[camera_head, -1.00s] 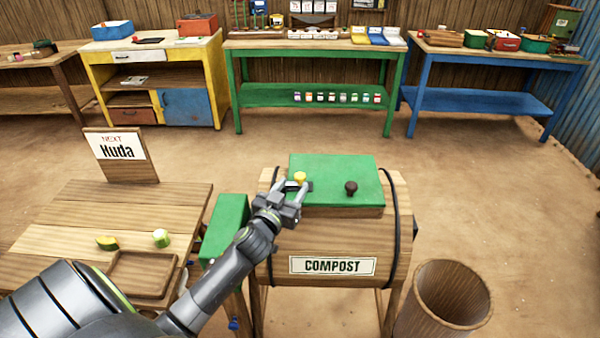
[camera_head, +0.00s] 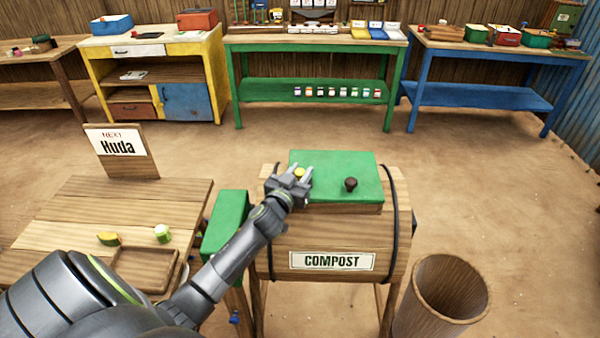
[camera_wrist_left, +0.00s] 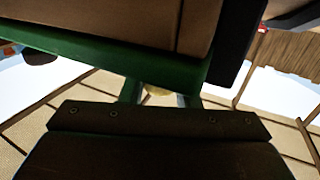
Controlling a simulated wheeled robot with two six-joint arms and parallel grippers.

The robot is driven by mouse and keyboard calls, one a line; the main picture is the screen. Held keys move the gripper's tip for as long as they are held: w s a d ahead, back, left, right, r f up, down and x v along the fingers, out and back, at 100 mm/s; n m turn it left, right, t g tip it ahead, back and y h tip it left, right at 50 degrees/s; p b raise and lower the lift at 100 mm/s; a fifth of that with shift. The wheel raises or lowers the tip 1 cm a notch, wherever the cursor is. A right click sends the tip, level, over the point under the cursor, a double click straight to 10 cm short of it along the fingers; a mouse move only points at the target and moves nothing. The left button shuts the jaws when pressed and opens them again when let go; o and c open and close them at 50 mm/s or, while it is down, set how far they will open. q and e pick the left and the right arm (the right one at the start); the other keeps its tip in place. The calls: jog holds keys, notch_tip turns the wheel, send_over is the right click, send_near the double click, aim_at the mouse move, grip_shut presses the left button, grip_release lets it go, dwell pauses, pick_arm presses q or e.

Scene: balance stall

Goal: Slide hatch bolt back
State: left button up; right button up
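A wooden barrel (camera_head: 330,236) labelled COMPOST has a green hatch (camera_head: 335,168) on top. The bolt's shaft is not clear. My right gripper is out of view.
A green box (camera_head: 226,222) stands left of the barrel, beneath my left arm. A wooden table (camera_head: 60,225) with a tray (camera_head: 146,270) and food scraps is further left. An open wooden bin (camera_head: 447,295) stands front right. The floor behind is clear.

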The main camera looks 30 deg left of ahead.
aim_at(312, 183)
pick_arm(q)
grip_shut()
jog(key=w+d, duration=0.1)
jog(key=d, duration=0.1)
jog(key=shift+w+d+b, duration=0.35)
jog(key=shift+d+b, duration=0.05)
jog(key=shift+o, duration=1.4)
grip_release()
jog(key=o, duration=0.3)
jog(key=shift+w+d, duration=0.1)
jog(key=shift+d, duration=0.1)
jog(key=shift+a, duration=0.1)
